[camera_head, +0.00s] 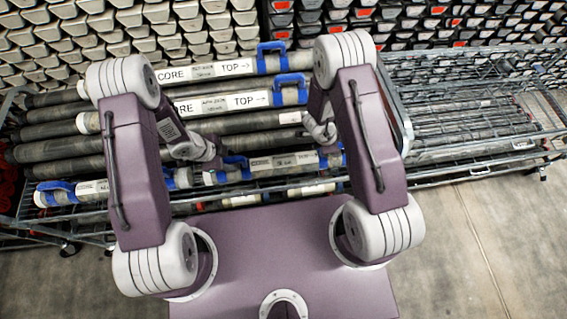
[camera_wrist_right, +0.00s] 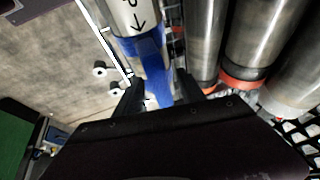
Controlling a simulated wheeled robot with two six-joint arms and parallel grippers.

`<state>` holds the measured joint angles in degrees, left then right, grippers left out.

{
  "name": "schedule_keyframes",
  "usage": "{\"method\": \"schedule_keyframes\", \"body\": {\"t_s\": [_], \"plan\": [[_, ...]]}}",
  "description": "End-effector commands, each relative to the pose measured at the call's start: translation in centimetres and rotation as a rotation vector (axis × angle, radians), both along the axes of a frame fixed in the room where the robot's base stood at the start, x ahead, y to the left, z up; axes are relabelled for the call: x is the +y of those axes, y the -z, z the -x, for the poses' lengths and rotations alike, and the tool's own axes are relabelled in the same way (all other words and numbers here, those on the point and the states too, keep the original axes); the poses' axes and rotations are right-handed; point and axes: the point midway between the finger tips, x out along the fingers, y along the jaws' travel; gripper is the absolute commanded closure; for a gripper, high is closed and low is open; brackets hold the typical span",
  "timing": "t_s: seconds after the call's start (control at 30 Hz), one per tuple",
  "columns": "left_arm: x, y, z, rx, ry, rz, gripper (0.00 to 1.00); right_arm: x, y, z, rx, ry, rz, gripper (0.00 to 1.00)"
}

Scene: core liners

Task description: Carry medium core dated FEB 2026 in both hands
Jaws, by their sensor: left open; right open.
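Several long grey core tubes lie side by side on a wire trolley, with white labels and blue handles. One core (camera_head: 284,160) lies across in front of both my grippers, with a white label and blue fittings; I cannot read its date. A core behind it (camera_head: 222,104) is marked TOP. My left gripper (camera_head: 212,163) is open at the left blue fitting of the front core, its fingers partly hidden. My right gripper (camera_wrist_right: 160,95) is open, with its black fingers on either side of a blue handle (camera_wrist_right: 152,65) at the TOP end of a white-labelled tube.
Stacked core trays (camera_head: 420,25) fill the back. Grey floor (camera_head: 480,240) is open at the front right. In the right wrist view, metal tubes (camera_wrist_right: 258,40) lie close beside the gripper.

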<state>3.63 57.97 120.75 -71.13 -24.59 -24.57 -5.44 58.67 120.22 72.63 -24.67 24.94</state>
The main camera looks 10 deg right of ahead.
Motion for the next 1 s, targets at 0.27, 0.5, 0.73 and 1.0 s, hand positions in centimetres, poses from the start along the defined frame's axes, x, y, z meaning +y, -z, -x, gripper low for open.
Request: {"method": "schedule_keyframes", "body": {"t_s": [0.27, 0.5, 0.73, 1.0], "plan": [[-0.37, 0.80, -0.15, 0.000, 0.001, 0.000, 0.53, -0.36, 0.79, -0.18, -0.001, 0.000, 0.000, 0.53], [-0.35, 0.77, -0.13, 0.000, 0.000, 0.000, 0.81, -0.34, 0.77, -0.15, 0.000, 0.000, 0.000, 0.81], [-0.33, 0.77, -0.13, 0.000, 0.000, -0.001, 1.00, -0.33, 0.77, -0.15, 0.000, 0.000, 0.000, 1.00], [-0.31, 0.78, -0.12, 0.001, 0.000, -0.001, 1.00, -0.31, 0.78, -0.15, 0.000, 0.000, -0.001, 1.00]]}}
